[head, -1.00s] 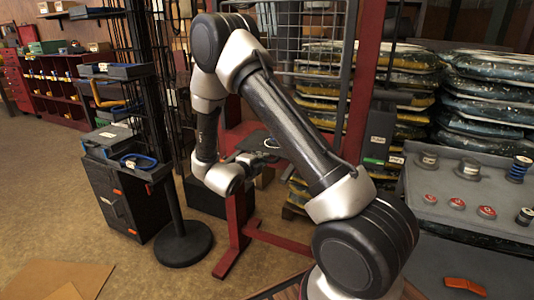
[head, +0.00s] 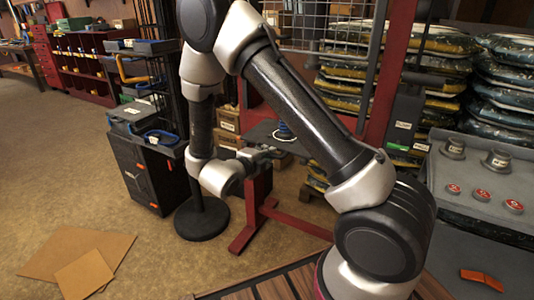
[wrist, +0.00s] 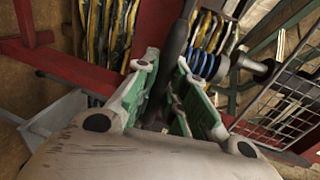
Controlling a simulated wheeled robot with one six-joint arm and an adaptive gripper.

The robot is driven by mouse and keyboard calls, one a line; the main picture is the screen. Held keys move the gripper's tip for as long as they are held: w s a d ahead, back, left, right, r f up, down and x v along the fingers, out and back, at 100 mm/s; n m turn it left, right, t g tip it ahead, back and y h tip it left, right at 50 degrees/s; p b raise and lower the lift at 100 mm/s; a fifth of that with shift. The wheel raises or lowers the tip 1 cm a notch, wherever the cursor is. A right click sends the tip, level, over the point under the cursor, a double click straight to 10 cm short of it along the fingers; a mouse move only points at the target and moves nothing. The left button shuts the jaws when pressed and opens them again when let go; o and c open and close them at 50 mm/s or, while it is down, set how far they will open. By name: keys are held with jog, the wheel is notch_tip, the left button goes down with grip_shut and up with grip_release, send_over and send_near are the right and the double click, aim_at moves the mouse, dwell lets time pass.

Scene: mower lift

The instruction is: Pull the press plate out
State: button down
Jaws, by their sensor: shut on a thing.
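The press plate (head: 262,132) looks like a flat dark grey plate in the head view, level in front of the red press frame (head: 381,75). Its right part is hidden behind my arm. My gripper (head: 268,153) is at its near edge. In the wrist view the green-padded fingers of my gripper (wrist: 166,75) are closed on the dark, edge-on plate (wrist: 175,45). A blue spring (head: 284,131) shows just above the plate. In the wrist view the blue spring (wrist: 205,64) sits on a grey rod right of the fingers. Whether it touches the plate I cannot tell.
A round black stand base (head: 202,219) is on the floor left of the red frame foot. A dark cabinet (head: 145,175) stands further left. Flat cardboard (head: 75,252) lies on the floor. A grey bench (head: 470,225) with small parts is at right. Open floor lies at left.

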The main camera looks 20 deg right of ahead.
jog(key=c, duration=1.5)
grip_release()
jog(key=shift+o, duration=0.2)
jog(key=v, duration=1.2)
